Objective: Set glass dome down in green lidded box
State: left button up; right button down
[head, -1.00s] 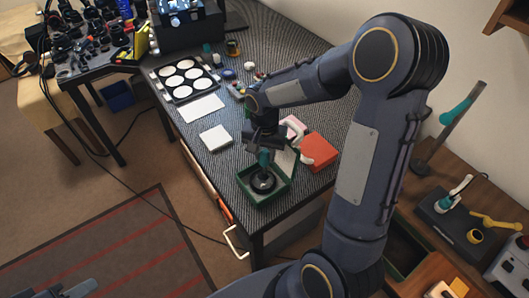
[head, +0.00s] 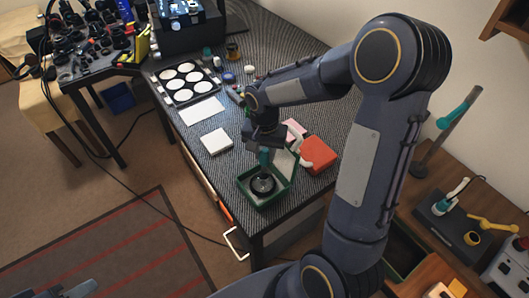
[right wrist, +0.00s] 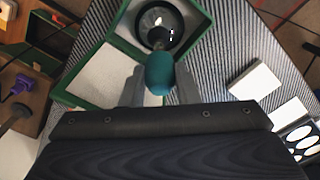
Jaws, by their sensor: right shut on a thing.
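The green lidded box (head: 268,204) stands open near the table's front corner, its lid (head: 285,163) raised at the back. The glass dome (head: 262,185) shows as a dark, shiny round piece inside the box; it also shows in the right wrist view (right wrist: 160,26). My right gripper (head: 264,152) points down over the box, shut on a teal bulb-shaped tool (right wrist: 160,73). The tool's dark tip reaches the middle of the dome; whether it still grips the dome cannot be told. Part of my left gripper (head: 80,289) shows at the bottom left edge, its jaws unclear.
A red box (head: 320,152) with a pale curved part stands right of the lid. A white block (head: 216,140), a white sheet (head: 202,110) and a tray of white discs (head: 184,82) lie farther back. The striped table is free left of the green box.

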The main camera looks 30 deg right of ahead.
jog(key=shift+r+p, duration=2.8)
jog(key=shift+r, duration=1.2)
jog(key=shift+f, duration=0.1)
